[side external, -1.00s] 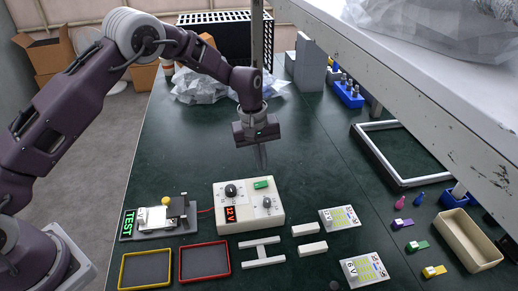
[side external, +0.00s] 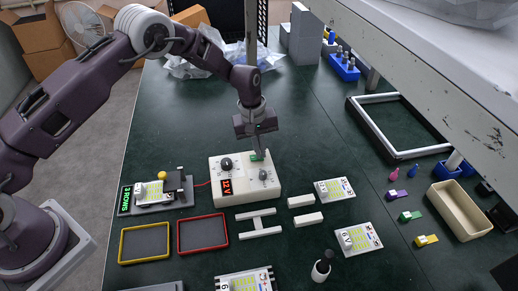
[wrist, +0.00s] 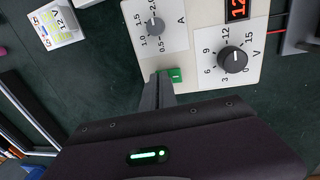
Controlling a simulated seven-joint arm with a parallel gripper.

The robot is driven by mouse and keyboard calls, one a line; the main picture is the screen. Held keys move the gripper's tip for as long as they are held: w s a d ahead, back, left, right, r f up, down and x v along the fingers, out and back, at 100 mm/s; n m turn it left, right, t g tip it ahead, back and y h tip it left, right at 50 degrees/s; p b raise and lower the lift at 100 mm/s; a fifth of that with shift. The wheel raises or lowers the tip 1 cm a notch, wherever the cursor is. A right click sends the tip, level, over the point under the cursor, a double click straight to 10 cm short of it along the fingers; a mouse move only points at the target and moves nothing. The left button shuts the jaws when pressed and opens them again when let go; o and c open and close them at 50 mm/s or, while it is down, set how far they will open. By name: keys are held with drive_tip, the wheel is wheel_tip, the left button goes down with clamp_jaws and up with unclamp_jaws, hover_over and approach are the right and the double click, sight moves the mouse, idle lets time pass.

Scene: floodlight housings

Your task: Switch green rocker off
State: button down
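The green rocker (side external: 257,155) is on the top face of a white power supply box (side external: 219,167), at its far edge. In the wrist view the green rocker (wrist: 176,75) shows beside my fingertips, with a small mark on it. My gripper (side external: 256,151) points down at the rocker; its fingers look shut together and empty. In the wrist view my gripper (wrist: 161,76) is at the rocker's left side and seems to touch it or hover just above it. The fingers partly cover the rocker. The red display (side external: 226,186) on the box reads 12 V.
The box has two dark knobs, the volt knob (wrist: 232,60) and the amp knob (wrist: 155,26). Left of it is a test fixture (side external: 186,186) with a green-lettered display (side external: 126,199). Yellow (side external: 121,245) and red (side external: 180,236) trays lie in front. An overhead shelf (side external: 440,100) is at right.

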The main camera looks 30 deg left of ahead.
drive_tip(key=shift+s+a+f, duration=0.15)
drive_tip(key=shift+s+f, duration=0.1)
drive_tip(key=shift+s+a, duration=0.5)
drive_tip(key=shift+a, duration=0.05)
drive_tip(key=shift+r, duration=0.1)
drive_tip(key=shift+r, duration=0.3)
wheel_tip(320, 180, up, 13)
drive_tip(key=s+a, duration=0.1)
drive_tip(key=shift+r, duration=0.2)
